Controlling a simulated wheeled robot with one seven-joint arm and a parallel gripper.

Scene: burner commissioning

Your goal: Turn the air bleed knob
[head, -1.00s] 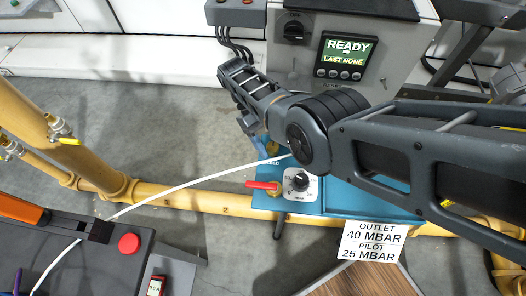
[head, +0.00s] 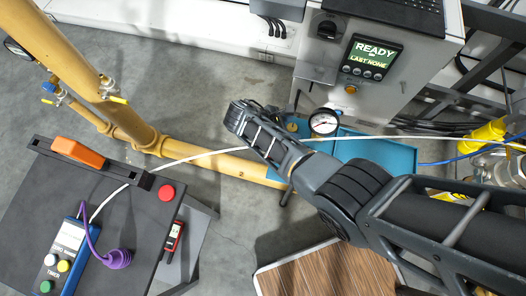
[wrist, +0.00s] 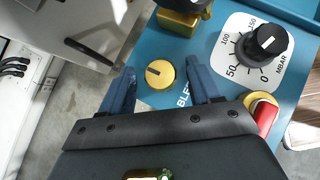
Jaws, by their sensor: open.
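The bleed knob (wrist: 160,74) is a round brass knob with a dark pointer line. It sits on the blue panel (wrist: 213,33) beside partly hidden lettering that reads "BLE". In the wrist view my gripper (wrist: 160,66) is open, with one dark blue finger on each side of the knob. Gaps show between the knob and both fingers, and I cannot tell their height over the panel.
A black dial knob (wrist: 265,42) on a white scale and a red lever (wrist: 266,118) are close on the right. A brass fitting (wrist: 180,20) stands above the knob. A pressure gauge (head: 323,122) rises from the panel. A white cable (head: 205,155) crosses nearby.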

